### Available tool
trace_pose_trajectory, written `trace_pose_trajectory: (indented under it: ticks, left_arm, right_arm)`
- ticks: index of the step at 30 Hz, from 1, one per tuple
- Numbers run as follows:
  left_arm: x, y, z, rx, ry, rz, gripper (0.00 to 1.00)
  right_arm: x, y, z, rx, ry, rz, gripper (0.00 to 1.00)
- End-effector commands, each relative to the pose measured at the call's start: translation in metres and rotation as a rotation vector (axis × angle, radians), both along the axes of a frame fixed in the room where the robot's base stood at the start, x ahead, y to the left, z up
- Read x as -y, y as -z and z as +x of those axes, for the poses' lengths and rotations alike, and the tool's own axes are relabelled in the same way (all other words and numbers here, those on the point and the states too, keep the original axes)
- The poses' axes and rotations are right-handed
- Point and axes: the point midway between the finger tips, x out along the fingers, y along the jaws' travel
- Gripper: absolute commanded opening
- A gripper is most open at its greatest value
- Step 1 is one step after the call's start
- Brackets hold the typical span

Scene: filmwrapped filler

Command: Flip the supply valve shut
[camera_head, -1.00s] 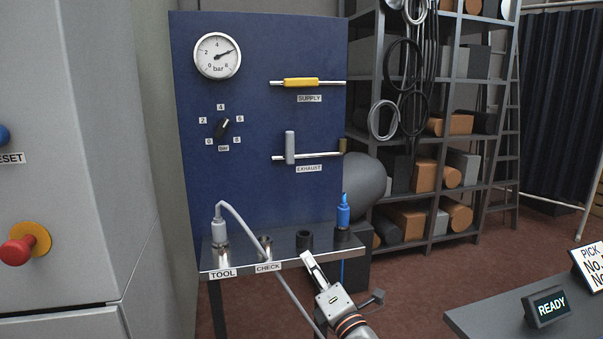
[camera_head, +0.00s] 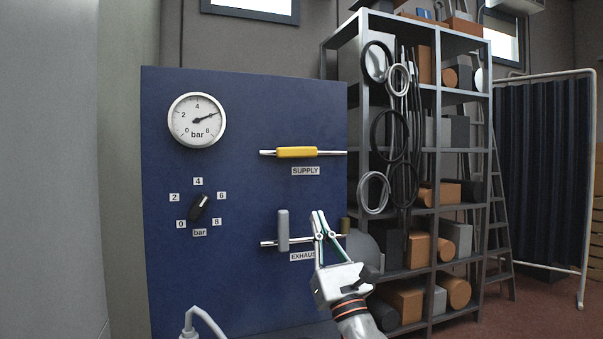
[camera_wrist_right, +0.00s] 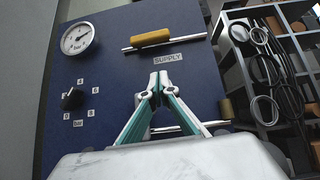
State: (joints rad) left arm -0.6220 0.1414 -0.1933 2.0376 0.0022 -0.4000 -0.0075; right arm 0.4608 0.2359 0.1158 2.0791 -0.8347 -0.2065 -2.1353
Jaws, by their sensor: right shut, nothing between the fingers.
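The supply valve's yellow handle (camera_head: 297,152) lies level, in line with its pipe, above the SUPPLY label (camera_head: 305,171) on the blue panel. In the right wrist view the yellow handle (camera_wrist_right: 150,38) is ahead of the fingertips, apart from them. The exhaust valve's grey handle (camera_head: 283,230) stands upright, across its pipe. My right gripper (camera_head: 318,214) is shut and empty, below the supply valve and right of the grey handle, in front of part of the exhaust pipe and label. It also shows in the right wrist view (camera_wrist_right: 158,78). My left gripper is not in view.
A gauge (camera_head: 197,120) at the panel's upper left points between 4 and 8 bar. A black knob (camera_head: 199,207) sits below it. A shelf rack (camera_head: 437,170) with boxes and hanging hoses stands at right. The space before the supply valve is clear.

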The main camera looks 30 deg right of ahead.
Motion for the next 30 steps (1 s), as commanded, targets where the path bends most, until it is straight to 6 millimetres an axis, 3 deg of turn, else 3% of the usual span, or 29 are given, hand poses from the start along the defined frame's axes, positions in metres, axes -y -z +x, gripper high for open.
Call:
trace_pose_trajectory:
  ticks: [9,14,28,30]
  left_arm:
    - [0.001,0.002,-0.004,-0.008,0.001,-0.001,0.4]
    - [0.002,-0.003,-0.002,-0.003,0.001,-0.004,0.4]
    - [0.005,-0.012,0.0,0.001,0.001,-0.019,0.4]
    - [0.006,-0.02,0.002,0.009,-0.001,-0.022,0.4]
  right_arm:
    - [0.0,-0.001,0.001,0.0,-0.001,0.001,0.0]
    - [0.002,-0.013,0.009,0.003,-0.001,0.0,0.0]
    - [0.015,-0.076,0.07,0.004,-0.001,0.002,0.0]
    - [0.014,-0.09,0.068,0.005,-0.002,0.001,0.0]
